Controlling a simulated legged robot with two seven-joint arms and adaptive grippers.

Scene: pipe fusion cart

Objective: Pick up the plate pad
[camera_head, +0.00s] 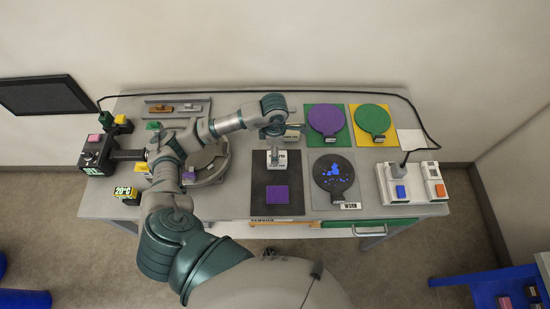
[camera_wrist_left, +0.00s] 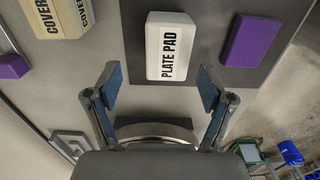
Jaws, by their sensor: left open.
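The plate pad (camera_wrist_left: 172,47) is a white block with black lettering. In the left wrist view it lies on the dark mat's edge, just ahead of my fingertips. My left gripper (camera_wrist_left: 160,84) is open and empty, its two fingers apart on either side of the pad's near end. My right gripper is in neither view.
A purple block (camera_head: 277,195) lies on the same mat. A block marked COVER (camera_wrist_left: 58,16) is left of the pad in the wrist view. Purple (camera_head: 326,119) and green (camera_head: 372,118) discs stand at the back right, with a worn disc (camera_head: 334,174) nearer.

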